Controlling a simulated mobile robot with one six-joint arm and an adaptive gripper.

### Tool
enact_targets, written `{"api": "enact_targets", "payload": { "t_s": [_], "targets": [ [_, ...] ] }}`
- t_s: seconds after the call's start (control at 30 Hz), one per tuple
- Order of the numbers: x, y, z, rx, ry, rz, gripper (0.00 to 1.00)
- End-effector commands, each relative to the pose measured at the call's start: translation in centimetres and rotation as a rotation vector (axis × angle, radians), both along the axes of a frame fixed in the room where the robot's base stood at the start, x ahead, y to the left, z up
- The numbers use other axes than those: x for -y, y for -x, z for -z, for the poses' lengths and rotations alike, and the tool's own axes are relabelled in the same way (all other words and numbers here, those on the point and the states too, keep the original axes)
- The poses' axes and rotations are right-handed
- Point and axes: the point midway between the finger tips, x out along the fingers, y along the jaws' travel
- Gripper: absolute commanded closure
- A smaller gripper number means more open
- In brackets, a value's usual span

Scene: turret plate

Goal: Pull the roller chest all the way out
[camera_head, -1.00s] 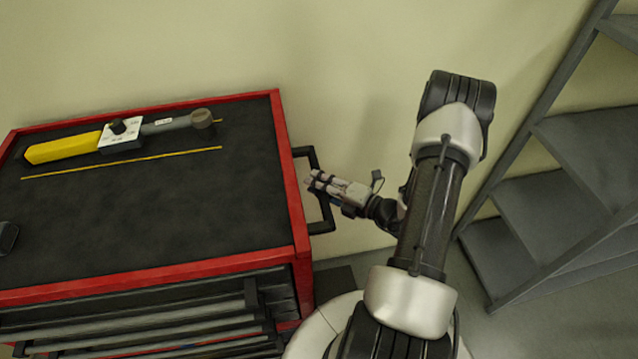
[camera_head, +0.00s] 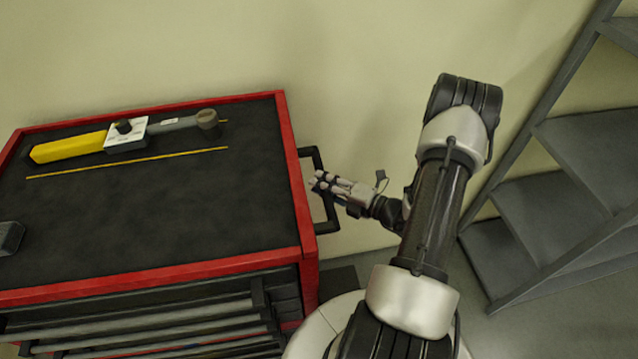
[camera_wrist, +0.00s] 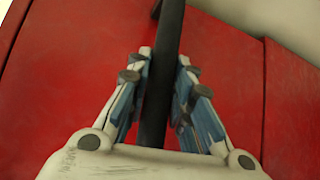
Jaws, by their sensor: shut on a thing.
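The red roller chest (camera_head: 310,252) with a black top stands at the left in the head view, drawers facing the front. Its black side handle (camera_head: 329,210) sticks out from the right side. My gripper (camera_head: 316,182) reaches the handle from the right and is shut on its bar. In the wrist view, the dark handle bar (camera_wrist: 160,85) runs between the two fingers of my gripper (camera_wrist: 164,75), with the red chest side (camera_wrist: 232,75) behind it.
On the chest top lie a yellow and grey tool (camera_head: 68,147), a white box with a dark knob (camera_head: 127,134) and a thin yellow strip (camera_head: 125,162). A grey object (camera_head: 9,238) sits at the left edge. Grey steps (camera_head: 570,165) stand at the right; a wall is behind.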

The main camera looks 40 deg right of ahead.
Motion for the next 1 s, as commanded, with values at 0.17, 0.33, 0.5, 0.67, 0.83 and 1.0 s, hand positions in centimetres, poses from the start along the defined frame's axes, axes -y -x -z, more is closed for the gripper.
{"api": "enact_targets", "payload": {
  "t_s": [0.17,0.33,0.5,0.67,0.83,1.0],
  "targets": [
    [0.8,0.1,0.1,-0.004,0.004,0.023,0.74],
    [0.6,0.1,0.1,-0.003,0.003,0.018,0.63],
    [0.5,0.1,0.1,-0.001,0.003,0.014,0.59],
    [0.4,0.1,0.1,-0.001,0.002,0.013,0.59],
    [0.9,1.0,-0.1,-0.001,0.002,0.016,0.59],
    [2.0,4.0,-0.6,-0.001,0.003,0.02,0.59]
  ]
}}
